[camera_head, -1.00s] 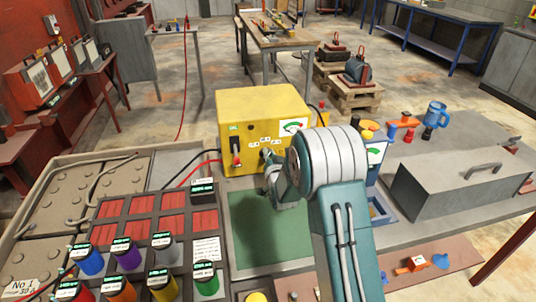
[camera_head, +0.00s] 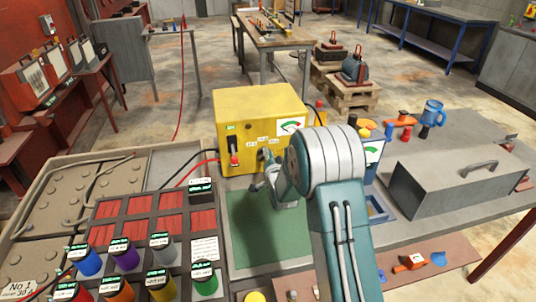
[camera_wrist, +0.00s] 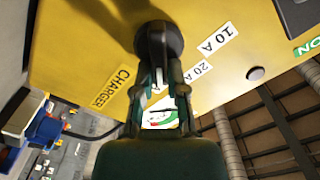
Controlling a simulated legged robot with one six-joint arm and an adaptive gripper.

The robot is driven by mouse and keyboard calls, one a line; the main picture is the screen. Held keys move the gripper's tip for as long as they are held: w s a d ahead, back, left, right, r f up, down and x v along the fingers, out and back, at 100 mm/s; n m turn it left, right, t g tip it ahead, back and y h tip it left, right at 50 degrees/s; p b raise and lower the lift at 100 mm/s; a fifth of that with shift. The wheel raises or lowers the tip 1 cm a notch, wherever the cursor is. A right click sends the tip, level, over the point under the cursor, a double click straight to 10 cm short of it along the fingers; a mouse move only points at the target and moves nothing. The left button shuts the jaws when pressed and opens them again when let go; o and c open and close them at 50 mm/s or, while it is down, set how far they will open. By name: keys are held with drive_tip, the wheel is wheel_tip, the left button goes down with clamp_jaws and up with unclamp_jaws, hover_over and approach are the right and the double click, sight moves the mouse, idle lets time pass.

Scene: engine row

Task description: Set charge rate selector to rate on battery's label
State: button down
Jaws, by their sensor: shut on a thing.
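The yellow charger (camera_head: 262,106) stands behind the green mat in the head view, with a dial meter and small white labels on its front. In the wrist view its black round selector knob (camera_wrist: 160,42) sits between the fingertips. My gripper (camera_wrist: 158,72) is shut on the selector; in the head view my gripper (camera_head: 266,165) is at the charger's front. Labels 10 A (camera_wrist: 220,39) and 20 A (camera_wrist: 197,73) lie right of the knob; where its pointer aims is unclear. The big battery's label (camera_head: 20,288) at lower left reads No 1, with a second line hard to read.
Several coloured cylinders stand at the front left, including a green one (camera_head: 205,283). The green mat (camera_head: 250,250) is bare. A grey toolbox (camera_head: 450,190) stands on the right.

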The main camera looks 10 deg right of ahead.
drive_tip(key=c, duration=0.7)
unclamp_jaws()
drive_tip(key=shift+w, duration=0.1)
drive_tip(key=s, duration=1.2)
drive_tip(key=shift+f, duration=0.1)
